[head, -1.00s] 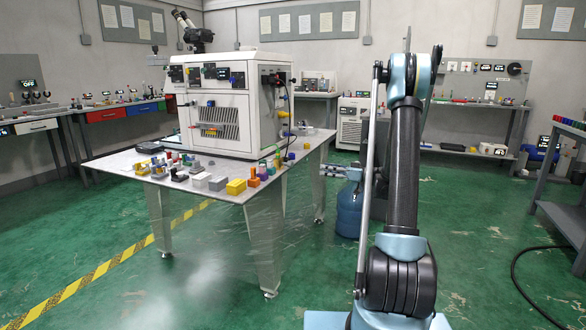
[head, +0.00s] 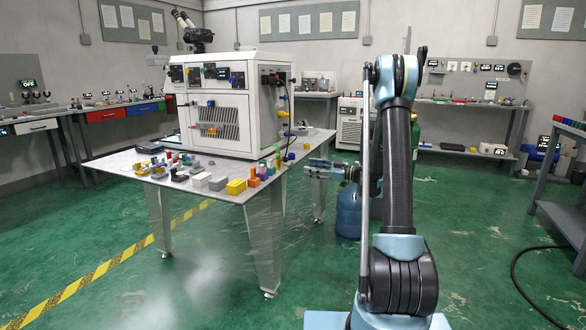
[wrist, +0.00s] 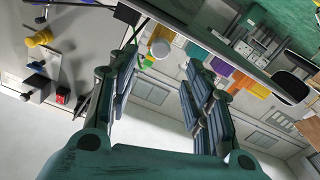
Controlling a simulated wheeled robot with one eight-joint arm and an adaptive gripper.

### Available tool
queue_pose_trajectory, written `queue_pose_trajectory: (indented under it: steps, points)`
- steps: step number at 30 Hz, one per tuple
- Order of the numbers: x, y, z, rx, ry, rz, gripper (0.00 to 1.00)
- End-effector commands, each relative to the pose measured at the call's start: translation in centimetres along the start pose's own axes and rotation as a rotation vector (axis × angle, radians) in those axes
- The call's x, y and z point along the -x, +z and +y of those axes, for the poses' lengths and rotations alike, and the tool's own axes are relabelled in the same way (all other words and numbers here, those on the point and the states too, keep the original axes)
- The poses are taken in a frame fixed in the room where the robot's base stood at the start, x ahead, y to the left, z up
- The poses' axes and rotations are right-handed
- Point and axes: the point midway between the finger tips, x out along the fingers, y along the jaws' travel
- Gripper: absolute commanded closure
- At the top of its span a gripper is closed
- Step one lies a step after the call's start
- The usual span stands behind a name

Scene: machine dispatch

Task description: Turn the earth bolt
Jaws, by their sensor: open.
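The white machine (head: 213,110) stands on a table, and its right side carries several coloured fittings (head: 283,115). I cannot tell for sure which fitting is the earth bolt. In the wrist view the machine's side panel (wrist: 85,40) is at the left, with a yellow knob (wrist: 40,38), a black block (wrist: 38,88) and a red switch (wrist: 62,94). My gripper (head: 313,168) is right of the table's right edge, its fingers towards the machine. In the wrist view my gripper (wrist: 160,78) is open, with nothing held. A pale round piece (wrist: 160,47) shows beyond the fingertips.
The table (head: 125,160) holds several small coloured blocks and parts along its front, including a yellow block (head: 236,186). A blue drum (head: 348,212) stands on the floor under my gripper.

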Motion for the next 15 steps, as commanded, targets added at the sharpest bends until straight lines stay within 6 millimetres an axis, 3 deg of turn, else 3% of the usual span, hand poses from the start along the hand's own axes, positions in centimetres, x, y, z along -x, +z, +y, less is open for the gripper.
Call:
queue_pose_trajectory:
  steps: [9, 15]
  points:
    - [-5.7, -0.1, -0.1, 0.000, -0.003, 0.001, 0.54]
    - [-8.4, 0.0, -0.1, -0.001, -0.003, 0.001, 0.54]
